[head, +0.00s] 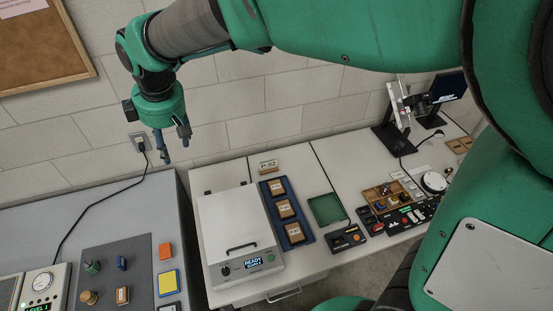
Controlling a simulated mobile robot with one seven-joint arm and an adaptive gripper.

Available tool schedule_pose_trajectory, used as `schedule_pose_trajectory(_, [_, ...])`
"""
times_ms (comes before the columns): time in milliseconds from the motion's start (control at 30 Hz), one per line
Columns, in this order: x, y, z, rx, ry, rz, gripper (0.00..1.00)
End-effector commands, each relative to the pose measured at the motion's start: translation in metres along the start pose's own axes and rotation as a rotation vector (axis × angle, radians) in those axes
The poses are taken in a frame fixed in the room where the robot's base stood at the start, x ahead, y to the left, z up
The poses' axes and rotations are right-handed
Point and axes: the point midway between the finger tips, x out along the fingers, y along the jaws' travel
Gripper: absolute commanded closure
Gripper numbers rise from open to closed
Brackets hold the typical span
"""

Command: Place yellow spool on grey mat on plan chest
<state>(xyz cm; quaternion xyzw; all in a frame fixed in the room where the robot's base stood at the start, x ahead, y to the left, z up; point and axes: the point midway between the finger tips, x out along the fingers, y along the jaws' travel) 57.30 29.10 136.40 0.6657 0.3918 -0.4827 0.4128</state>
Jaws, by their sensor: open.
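A dark grey mat (143,262) lies on a grey-topped surface (45,228) at the lower left. I cannot make out a yellow spool for certain. A sectioned wooden tray (368,196) on the white worktop at the right holds several small coloured items, too small to tell apart. My gripper (174,147) is open and empty, high near the wall, above the gap between the two surfaces.
A white device (235,230) with a lit display and a blue tray (272,208) of labelled blocks stand on the white worktop (345,160). A green pad (326,208) lies farther right. A cable (75,215) crosses the grey surface.

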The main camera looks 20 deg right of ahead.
Motion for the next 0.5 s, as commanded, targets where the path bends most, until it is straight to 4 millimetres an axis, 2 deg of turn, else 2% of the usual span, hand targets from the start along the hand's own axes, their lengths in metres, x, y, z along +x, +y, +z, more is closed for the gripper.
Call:
schedule_pose_trajectory(33, [-0.013,0.002,0.017,0.047,0.006,0.013,0.52])
schedule_pose_trajectory(200, [-0.043,0.003,0.069,0.203,0.018,0.045,0.52])
schedule_pose_trajectory(500, [-0.086,-0.012,0.157,0.477,0.046,0.104,0.52])
